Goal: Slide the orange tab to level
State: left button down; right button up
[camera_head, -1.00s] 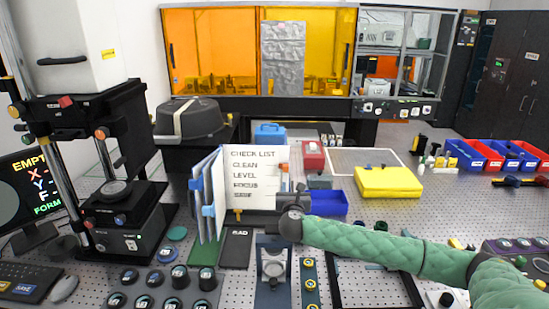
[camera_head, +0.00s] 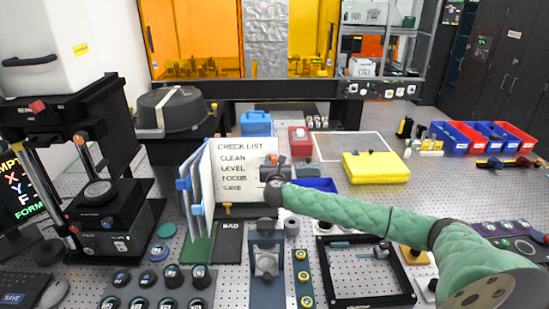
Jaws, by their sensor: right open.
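The white checklist board (camera_head: 232,190) stands upright among binder-like panels at the centre. My left gripper is out of view.
A red box (camera_head: 298,138) and a blue bin (camera_head: 318,184) lie just behind my right arm. A black frame (camera_head: 325,270) and a stage fixture (camera_head: 266,262) sit in front. A yellow case (camera_head: 376,168) stands to the right.

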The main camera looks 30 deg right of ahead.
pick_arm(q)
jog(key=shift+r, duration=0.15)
pick_arm(e)
jog(key=shift+w+r, duration=0.1)
